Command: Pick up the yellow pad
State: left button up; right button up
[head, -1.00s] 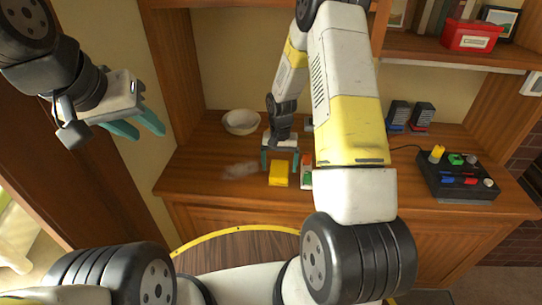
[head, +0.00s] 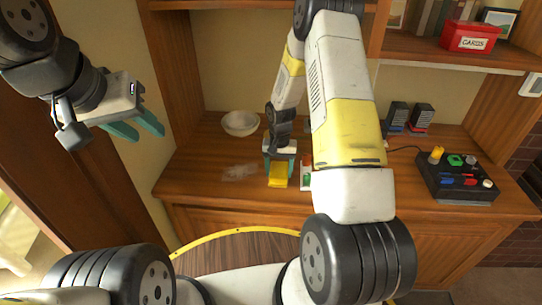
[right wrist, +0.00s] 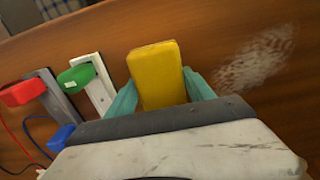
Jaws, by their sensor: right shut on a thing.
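The yellow pad (head: 278,181) is at the front of the wooden desk in the head view. It also shows in the right wrist view (right wrist: 158,75), between the two teal fingers. My right gripper (head: 279,170) is shut on the pad, one finger on each side; in the right wrist view the fingers (right wrist: 160,93) flank its near part. Whether the pad touches the desk I cannot tell. My left gripper (head: 138,128) is open and empty, held in the air at the left, away from the desk.
A white bowl (head: 240,123) stands behind to the left, near a pale smudge (head: 238,171) on the desk. Green (right wrist: 76,78) and red (right wrist: 30,90) handled items lie beside the pad. A black control box (head: 457,178) stands at the right. A shelf holds a red box (head: 470,37).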

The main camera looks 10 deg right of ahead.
aim_at(279, 169)
jog(key=shift+r, duration=0.1)
jog(key=shift+r, duration=0.6)
notch_tip(279, 169, up, 2)
jog(key=shift+r, duration=0.1)
jog(key=s+a, duration=0.3)
jog(key=s, duration=0.4)
jog(key=s+a+r, duration=0.1)
jog(key=s+a, duration=0.2)
jog(key=s, duration=0.4)
jog(key=shift+s+a+r, duration=0.15)
jog(key=shift+s+r, duration=0.05)
jog(key=shift+s, duration=0.2)
